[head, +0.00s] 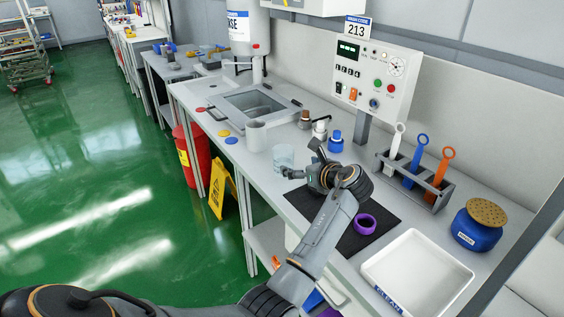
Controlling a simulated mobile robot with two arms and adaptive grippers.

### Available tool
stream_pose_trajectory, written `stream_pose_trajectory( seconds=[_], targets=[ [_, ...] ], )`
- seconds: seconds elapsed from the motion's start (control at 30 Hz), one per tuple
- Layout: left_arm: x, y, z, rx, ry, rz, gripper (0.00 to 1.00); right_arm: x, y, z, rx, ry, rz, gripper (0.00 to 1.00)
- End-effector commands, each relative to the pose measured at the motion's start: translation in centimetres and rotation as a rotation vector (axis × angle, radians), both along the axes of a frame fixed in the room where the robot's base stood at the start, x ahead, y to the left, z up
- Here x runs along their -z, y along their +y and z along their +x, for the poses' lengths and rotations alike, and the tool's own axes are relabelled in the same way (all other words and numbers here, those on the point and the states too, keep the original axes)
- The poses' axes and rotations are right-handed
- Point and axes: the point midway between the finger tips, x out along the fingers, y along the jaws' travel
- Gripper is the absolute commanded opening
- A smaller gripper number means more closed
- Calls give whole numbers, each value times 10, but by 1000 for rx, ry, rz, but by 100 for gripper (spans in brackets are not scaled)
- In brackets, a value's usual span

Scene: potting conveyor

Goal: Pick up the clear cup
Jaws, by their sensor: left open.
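The clear cup (283,155) stands upright on the bench, between the sink and the black mat. It is see-through with a pale blue tint. My left gripper (302,162) is open just to the right of the cup. One finger reaches low by the cup's base and the other points up behind it on the right. I cannot tell whether a finger touches the cup. No object shows between the fingers. My right gripper is not in view.
A grey cup (256,136) stands left of the clear cup. Small bottles (320,128) stand behind. A purple ring-shaped item (365,224) lies on the black mat (384,212). A white tray (448,274), a tool rack (437,201) and a blue jar (476,236) are right.

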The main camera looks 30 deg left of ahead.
Motion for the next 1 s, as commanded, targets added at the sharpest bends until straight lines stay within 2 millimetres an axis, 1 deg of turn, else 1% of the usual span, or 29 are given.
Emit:
stream_pose_trajectory(
  seconds=[0.03, 0.1, 0.27, 0.37, 0.57, 0.63, 0.77, 1.0],
  targets=[
    [4, 9, 4, -2, 1, 0, 86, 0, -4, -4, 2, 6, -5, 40],
    [9, 19, 9, -2, 1, 0, 86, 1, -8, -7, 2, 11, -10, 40],
    [15, 32, 16, 0, 0, 0, 86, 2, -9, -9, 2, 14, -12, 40],
    [17, 37, 17, -1, -1, 0, 86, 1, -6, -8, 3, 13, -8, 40],
    [31, 62, 22, -2, 2, 0, 86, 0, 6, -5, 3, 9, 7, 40],
    [35, 70, 27, -2, 0, 1, 86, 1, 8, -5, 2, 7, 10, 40],
    [38, 77, 32, 0, -1, 0, 86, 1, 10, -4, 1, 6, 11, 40],
    [39, 78, 32, 0, -1, 0, 86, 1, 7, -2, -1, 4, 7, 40]
  ],
)
